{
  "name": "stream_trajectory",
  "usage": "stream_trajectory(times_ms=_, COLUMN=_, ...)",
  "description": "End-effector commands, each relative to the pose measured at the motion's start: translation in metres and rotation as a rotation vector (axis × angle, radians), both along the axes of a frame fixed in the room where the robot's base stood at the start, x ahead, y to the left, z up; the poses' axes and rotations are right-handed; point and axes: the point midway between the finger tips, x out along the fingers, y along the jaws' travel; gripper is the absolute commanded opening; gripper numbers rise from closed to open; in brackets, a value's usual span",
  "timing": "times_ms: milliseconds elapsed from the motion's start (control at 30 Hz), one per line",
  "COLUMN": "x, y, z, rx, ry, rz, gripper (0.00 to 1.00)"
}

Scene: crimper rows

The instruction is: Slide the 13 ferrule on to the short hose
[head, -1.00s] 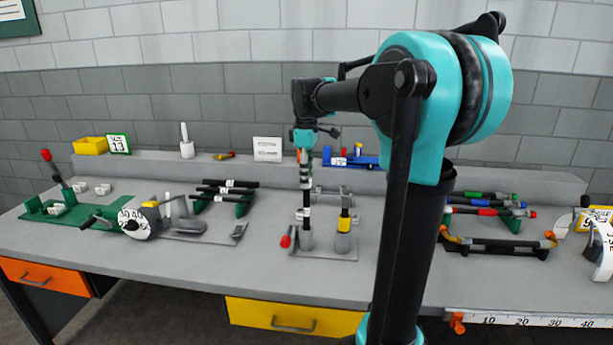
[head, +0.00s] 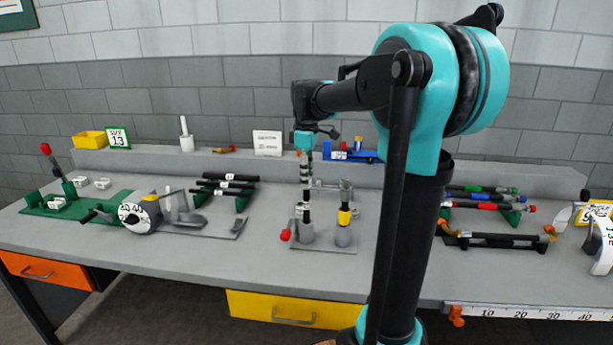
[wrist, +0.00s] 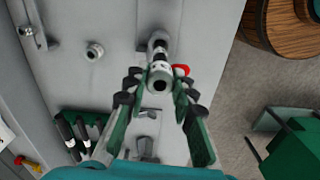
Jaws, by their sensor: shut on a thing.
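My gripper (head: 305,180) points straight down over a small stand and is shut on a pale ring-shaped ferrule. In the wrist view the ferrule (wrist: 160,70) sits between the green fingers with black pads (wrist: 157,90), its dark hole facing the camera. The short black hose (head: 306,217) stands upright in a grey base, directly under my gripper in the head view, with a white band on it. The ferrule is in line with the hose. I cannot tell whether the hose end is inside it. A sign reading 13 (head: 118,138) stands on the back ledge.
Black hoses (head: 224,185) lie on a rack to the left, beside a dial tool (head: 138,215). Coloured hoses (head: 485,205) lie right.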

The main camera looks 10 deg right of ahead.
Motion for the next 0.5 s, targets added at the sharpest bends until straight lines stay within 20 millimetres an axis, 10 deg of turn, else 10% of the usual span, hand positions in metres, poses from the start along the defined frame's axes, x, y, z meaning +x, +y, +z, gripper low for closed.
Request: stream_trajectory(times_ms=500, x=0.0, y=0.0, z=-0.012, rx=0.0, ry=0.0, rz=0.0, gripper=0.0)
